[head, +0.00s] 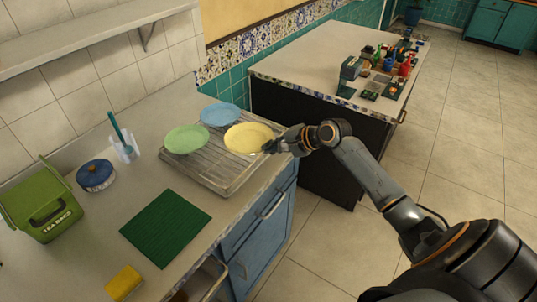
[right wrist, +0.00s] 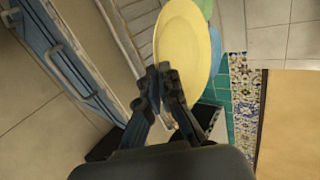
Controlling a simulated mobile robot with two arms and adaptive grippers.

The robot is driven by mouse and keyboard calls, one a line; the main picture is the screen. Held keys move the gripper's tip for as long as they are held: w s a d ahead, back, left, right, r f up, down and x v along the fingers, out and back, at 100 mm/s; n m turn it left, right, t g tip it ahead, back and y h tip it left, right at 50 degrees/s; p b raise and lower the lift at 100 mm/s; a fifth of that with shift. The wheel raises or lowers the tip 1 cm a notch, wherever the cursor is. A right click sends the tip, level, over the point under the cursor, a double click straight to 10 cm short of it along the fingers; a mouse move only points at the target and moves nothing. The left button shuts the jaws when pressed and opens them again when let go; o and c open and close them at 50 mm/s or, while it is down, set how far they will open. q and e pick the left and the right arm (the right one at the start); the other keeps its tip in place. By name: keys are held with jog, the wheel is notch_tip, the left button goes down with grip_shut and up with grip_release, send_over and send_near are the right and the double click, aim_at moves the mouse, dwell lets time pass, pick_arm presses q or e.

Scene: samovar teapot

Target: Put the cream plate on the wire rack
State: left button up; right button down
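The cream plate (head: 248,136) is at the right back part of the wire rack (head: 215,180), over its slats. I cannot tell whether it rests on them or is held just above. My right gripper (head: 272,147) is at the plate's right rim. In the right wrist view, its fingers (right wrist: 160,70) are close together at the edge of the cream plate (right wrist: 185,35), and they look shut on the rim. The rack also shows in part in that view (right wrist: 142,38). My left gripper is not in view.
A green plate (head: 186,139) and a blue plate (head: 220,114) lie beside the cream one, at the rack's left and back. A green mat (head: 165,227), yellow sponge (head: 123,283), blue pot (head: 95,175), brush holder (head: 124,148) and green tea bag box (head: 45,208) stand further left.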

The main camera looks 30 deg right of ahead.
jog(key=shift+w+d+f, duration=0.2)
jog(key=shift+w+f, duration=0.25)
jog(key=shift+f, duration=0.05)
jog(key=shift+w+d+f, duration=0.2)
jog(key=shift+w+f, duration=0.2)
jog(key=shift+f, duration=0.1)
notch_tip(320, 180, down, 3)
jog(key=shift+w+p, duration=0.15)
jog(key=shift+p, duration=0.3)
jog(key=shift+f, duration=0.4)
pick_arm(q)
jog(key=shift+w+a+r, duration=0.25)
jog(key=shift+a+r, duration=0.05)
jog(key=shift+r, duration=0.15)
pick_arm(e)
jog(key=c, duration=1.5)
grip_release()
